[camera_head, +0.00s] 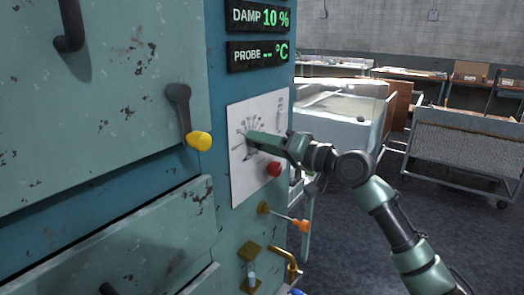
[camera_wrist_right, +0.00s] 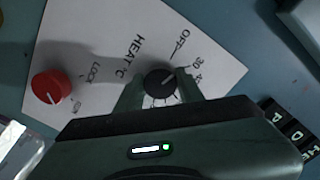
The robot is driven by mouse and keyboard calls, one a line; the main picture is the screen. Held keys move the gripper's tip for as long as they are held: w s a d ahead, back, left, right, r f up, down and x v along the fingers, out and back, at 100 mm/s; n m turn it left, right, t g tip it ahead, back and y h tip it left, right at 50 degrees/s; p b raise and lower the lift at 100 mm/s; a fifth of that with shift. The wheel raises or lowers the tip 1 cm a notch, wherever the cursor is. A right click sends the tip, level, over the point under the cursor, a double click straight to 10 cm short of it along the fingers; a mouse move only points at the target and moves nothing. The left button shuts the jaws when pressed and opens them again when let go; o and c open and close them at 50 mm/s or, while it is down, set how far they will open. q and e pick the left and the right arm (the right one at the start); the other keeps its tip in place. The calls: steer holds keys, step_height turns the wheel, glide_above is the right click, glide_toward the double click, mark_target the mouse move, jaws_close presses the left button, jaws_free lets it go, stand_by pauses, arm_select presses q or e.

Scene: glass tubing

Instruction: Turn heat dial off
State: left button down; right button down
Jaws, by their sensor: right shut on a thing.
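The heat dial (camera_wrist_right: 160,83) is a round black knob on a white panel marked HEAT °C, with OFF, 30 and 40 beside it, in the right wrist view. A short white line on the knob points up and right, toward the side with OFF and 30; the exact mark is hard to tell. My right gripper (camera_wrist_right: 156,92) has its fingers on both sides of the knob, shut on it. In the head view my right gripper (camera_head: 250,139) reaches the panel and hides the knob. My left gripper is not in view.
A red lock knob (camera_head: 274,169) sits just below the gripper; it also shows in the right wrist view (camera_wrist_right: 50,86). A yellow-tipped door handle (camera_head: 198,140) is to the left. An orange-tipped lever (camera_head: 303,226) projects lower down. A glass tank (camera_head: 342,108) stands behind my arm.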

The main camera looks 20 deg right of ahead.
steer(key=shift+f+n+b, duration=0.2)
steer(key=shift+n+b, duration=0.65)
steer(key=shift+n, duration=0.85)
steer(key=c, duration=0.9)
jaws_free()
steer(key=shift+r, duration=0.1)
steer(key=b+v, duration=0.2)
steer(key=v, duration=0.5)
steer(key=shift+s+d, duration=0.25)
steer(key=shift+s, duration=0.05)
